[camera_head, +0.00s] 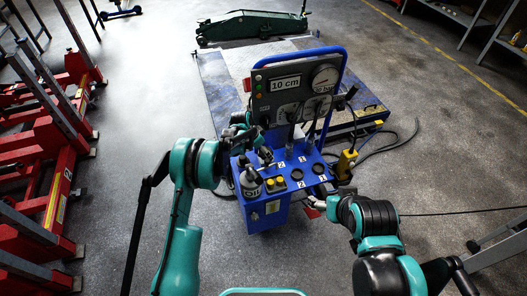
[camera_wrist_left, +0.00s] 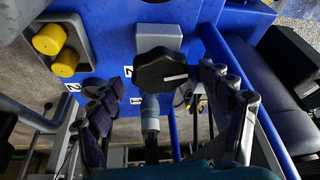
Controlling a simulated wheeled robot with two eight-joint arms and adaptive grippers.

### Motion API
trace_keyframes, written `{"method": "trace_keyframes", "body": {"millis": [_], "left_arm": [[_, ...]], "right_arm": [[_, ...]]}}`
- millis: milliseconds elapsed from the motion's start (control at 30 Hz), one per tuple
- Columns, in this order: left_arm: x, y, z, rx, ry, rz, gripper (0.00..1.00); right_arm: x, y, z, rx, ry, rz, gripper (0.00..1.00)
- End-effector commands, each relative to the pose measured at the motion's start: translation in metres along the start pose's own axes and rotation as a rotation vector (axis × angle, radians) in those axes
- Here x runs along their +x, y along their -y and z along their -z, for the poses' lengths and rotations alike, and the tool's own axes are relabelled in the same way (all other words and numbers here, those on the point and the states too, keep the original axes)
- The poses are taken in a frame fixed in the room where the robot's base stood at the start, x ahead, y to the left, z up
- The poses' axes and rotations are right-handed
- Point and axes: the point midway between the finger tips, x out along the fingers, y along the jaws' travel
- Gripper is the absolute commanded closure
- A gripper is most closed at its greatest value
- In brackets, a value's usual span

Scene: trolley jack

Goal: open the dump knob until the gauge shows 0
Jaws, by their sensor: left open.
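The black dump knob (camera_wrist_left: 161,69) with a white pointer line sits on a grey block of the blue cart in the left wrist view. My left gripper (camera_wrist_left: 160,92) is open, one finger on each side of the knob, with gaps visible. In the head view my left gripper (camera_head: 256,145) is over the cart's top and covers the knob area. The round gauge (camera_head: 323,77) is on the upright panel; its needle and bar reading are too small to read surely. My right gripper (camera_head: 318,203) is low at the cart's front right, its fingers unclear.
The blue cart (camera_head: 266,217) carries an oil bottle (camera_head: 250,184), yellow buttons (camera_head: 275,184) and a "10 cm" display (camera_head: 285,84). A green trolley jack (camera_head: 252,27) stands behind. Red stands (camera_head: 60,165) line the left. Hoses and a yellow pedal (camera_head: 346,162) lie at right.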

Motion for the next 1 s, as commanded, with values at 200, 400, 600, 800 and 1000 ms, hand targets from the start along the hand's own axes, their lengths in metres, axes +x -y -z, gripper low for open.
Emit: {"method": "trace_keyframes", "body": {"millis": [200,400,600,800,1000], "left_arm": [[-0.0004,0.0,0.0001,0.0,0.0,0.0,0.53],[-0.0003,-0.0001,0.0,0.0,0.0,0.0,0.71],[-0.0001,-0.0006,-0.0001,-0.02,0.0,0.008,0.71],[0.0004,-0.0019,0.0005,-0.1,0.0,0.041,0.71],[0.0007,-0.0035,0.0005,-0.243,0.0,0.1,0.71]], "right_arm": [[-0.0002,0.0,0.0002,0.0,0.0,0.0,0.24],[-0.0002,0.0,0.0002,0.0,0.0,0.0,0.24],[0.0002,0.0,-0.0001,0.0,0.0,0.0,0.24],[0.0014,0.0,-0.001,0.0,0.0,0.0,0.24],[0.0033,0.0,-0.0024,0.0,0.0,0.0,0.24]]}}
